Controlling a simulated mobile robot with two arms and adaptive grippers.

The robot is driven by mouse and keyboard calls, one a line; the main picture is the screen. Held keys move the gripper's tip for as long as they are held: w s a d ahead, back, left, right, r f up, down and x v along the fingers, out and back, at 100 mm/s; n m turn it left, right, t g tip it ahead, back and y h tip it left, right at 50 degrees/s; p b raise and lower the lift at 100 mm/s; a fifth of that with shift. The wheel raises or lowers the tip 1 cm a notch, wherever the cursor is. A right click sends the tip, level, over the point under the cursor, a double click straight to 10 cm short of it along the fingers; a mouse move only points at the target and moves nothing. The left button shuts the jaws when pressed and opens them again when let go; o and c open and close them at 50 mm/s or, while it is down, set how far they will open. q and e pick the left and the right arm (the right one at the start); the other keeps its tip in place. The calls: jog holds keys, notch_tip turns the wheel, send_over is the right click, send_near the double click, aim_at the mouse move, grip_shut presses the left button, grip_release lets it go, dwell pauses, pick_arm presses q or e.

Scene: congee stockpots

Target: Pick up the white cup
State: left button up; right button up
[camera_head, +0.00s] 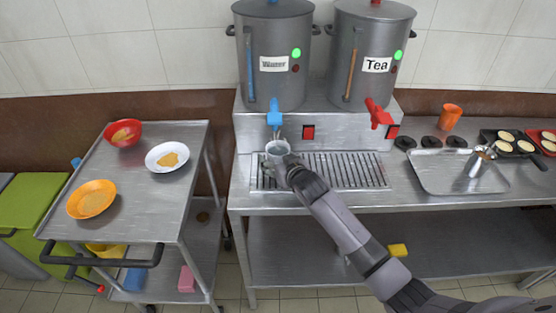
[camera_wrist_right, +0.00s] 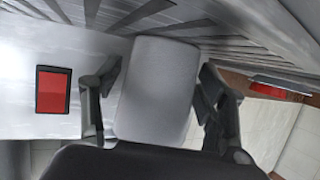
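A white cup (camera_head: 277,148), looking light grey, is under the blue tap (camera_head: 274,114) of the left stockpot, over the left end of the drip grate. It also fills the middle of the wrist view (camera_wrist_right: 156,85). My right gripper (camera_head: 284,165) reaches it from the front, and its two fingers (camera_wrist_right: 160,85) lie close against both sides of the cup, seemingly shut on it. I cannot tell whether the cup touches the grate. My left gripper is not in view.
Two grey stockpots (camera_head: 272,55), (camera_head: 370,55) stand behind the drip grate (camera_head: 345,172). A red tap (camera_head: 378,114) is to the right. A metal tray (camera_head: 435,183) holds a metal jug (camera_head: 476,162). A cart (camera_head: 140,195) with bowls stands at left.

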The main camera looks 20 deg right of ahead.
jog(key=c, duration=1.1)
jog(key=shift+r, duration=0.15)
